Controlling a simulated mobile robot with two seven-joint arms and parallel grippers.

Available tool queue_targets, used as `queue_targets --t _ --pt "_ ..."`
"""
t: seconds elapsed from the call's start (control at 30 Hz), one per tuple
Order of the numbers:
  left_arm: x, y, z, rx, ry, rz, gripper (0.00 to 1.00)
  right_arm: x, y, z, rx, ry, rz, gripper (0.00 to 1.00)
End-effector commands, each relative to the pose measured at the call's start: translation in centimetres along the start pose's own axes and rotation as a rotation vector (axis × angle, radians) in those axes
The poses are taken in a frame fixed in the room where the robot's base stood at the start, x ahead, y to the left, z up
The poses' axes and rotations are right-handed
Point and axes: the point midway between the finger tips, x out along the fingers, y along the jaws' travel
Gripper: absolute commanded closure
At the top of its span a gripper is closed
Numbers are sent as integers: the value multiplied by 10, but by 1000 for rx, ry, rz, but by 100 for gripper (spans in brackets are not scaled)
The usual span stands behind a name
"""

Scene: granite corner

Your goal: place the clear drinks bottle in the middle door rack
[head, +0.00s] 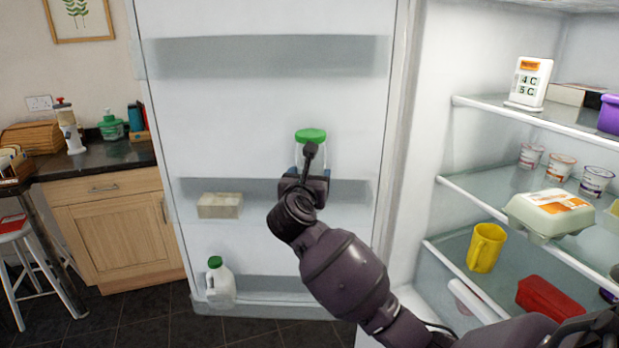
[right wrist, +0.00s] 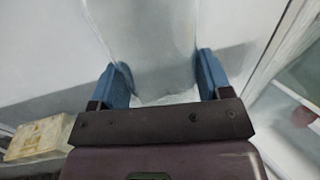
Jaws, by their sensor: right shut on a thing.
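The clear drinks bottle (head: 311,137) has a green cap and stands about upright in front of the open fridge door. My right gripper (head: 308,172) is shut on it, and my arm hides its lower part in the head view. In the right wrist view, the two blue fingers of the gripper (right wrist: 163,80) lie on either side of the clear bottle body (right wrist: 155,40). The middle door rack (head: 262,190) is behind and around the gripper's height. I cannot tell whether the bottle touches it. My left gripper is not in view.
A pale box (head: 220,205) sits at the left of the middle rack. A milk bottle (head: 221,282) with a green cap is in the bottom rack. The top rack (head: 262,57) looks empty. Fridge shelves at the right hold an egg box (head: 549,213) and a yellow mug (head: 485,248).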

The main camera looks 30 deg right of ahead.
Motion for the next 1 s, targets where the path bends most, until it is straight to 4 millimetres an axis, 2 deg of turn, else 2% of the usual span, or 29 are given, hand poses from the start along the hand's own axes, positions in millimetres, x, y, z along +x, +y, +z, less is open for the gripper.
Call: queue_targets --t 0.7,0.73,0.87,1.0 --pt "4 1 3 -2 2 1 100 0 0 -12 -1 0 0 63" --pt "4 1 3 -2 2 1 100 0 0 -13 -2 2 -1 24" --pt "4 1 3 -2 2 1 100 0 0 -14 -2 4 0 4" --pt "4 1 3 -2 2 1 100 0 0 -14 -3 5 0 3"
